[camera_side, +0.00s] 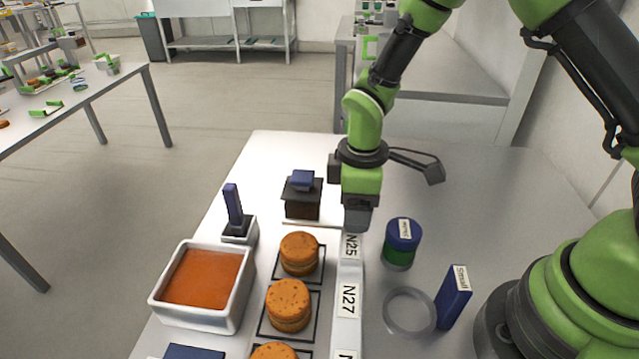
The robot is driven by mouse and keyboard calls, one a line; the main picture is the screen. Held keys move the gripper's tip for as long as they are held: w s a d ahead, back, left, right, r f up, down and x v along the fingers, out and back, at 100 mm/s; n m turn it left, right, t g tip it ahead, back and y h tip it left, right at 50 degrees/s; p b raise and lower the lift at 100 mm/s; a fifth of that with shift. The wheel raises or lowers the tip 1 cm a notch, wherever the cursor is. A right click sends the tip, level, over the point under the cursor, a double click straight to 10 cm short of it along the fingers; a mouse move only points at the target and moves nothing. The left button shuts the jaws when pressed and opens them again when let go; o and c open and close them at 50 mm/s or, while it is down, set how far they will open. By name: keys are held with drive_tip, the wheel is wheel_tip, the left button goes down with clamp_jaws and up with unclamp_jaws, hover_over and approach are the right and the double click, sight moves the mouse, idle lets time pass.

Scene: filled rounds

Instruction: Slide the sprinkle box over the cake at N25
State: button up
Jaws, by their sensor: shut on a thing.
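The sprinkle box (302,205) is a dark brown box with a black upper rim and a blue block on top. It stands upright at the far end of the cake row, just beyond the cake at N25 (299,254), not over it. That cake is a round orange-brown stack on a dark-outlined square, left of the N25 label (351,246). My gripper (357,217) points down over the far end of the white label rail (347,325), just right of the box. It is shut; its grip on the box is hidden from this side.
The N27 cake (288,306) and another cake (273,351) follow nearer. A white tub of orange filling (158,300) and a blue-handled tool (234,206) stand left. A blue-lidded jar (402,237), grey ring (387,310) and blue block (453,297) stand right.

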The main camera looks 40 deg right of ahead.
sight(355, 246)
drive_tip(key=shift+s+a, duration=1.8)
drive_tip(key=shift+a, duration=0.1)
drive_tip(key=o, duration=0.9)
drive_tip(key=shift+r, duration=0.1)
wheel_tip(355, 246, up, 7)
drive_tip(key=shift+f, duration=0.1)
